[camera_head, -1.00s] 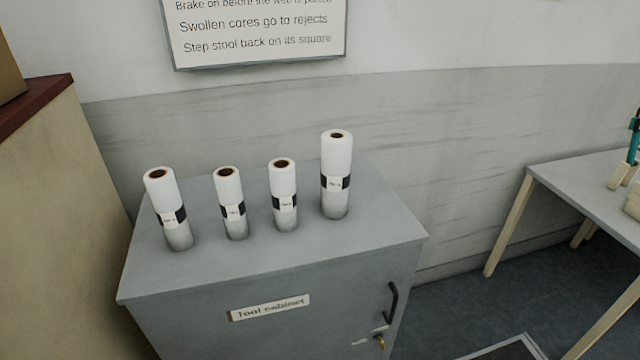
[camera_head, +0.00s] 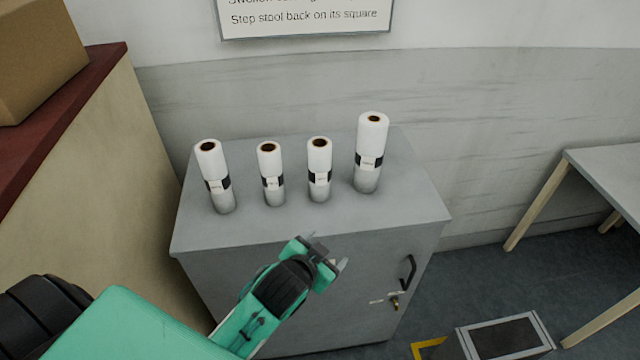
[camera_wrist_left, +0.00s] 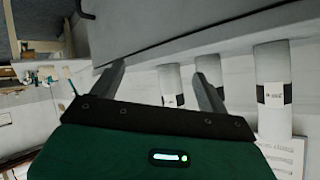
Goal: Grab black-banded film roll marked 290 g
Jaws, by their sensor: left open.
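Several white film rolls stand upright in a row on the grey cabinet (camera_head: 400,205), each with a black band and a small white label. They are the far left roll (camera_head: 212,170), the second roll (camera_head: 269,165), the third roll (camera_head: 319,160) and the taller far right roll (camera_head: 370,140). The label print is too small to read, so I cannot tell which is 290 g. My left gripper (camera_head: 327,252) is open and empty, in front of the cabinet's front edge and apart from the rolls. The left wrist view shows rolls (camera_wrist_left: 273,90) beyond its fingers (camera_wrist_left: 160,75).
The cabinet front has a black handle (camera_head: 407,272) and a key in its lock (camera_head: 394,302). A ledge with a cardboard box (camera_head: 40,55) rises at left. A table (camera_head: 610,170) stands at right. A grey wall is close behind the rolls.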

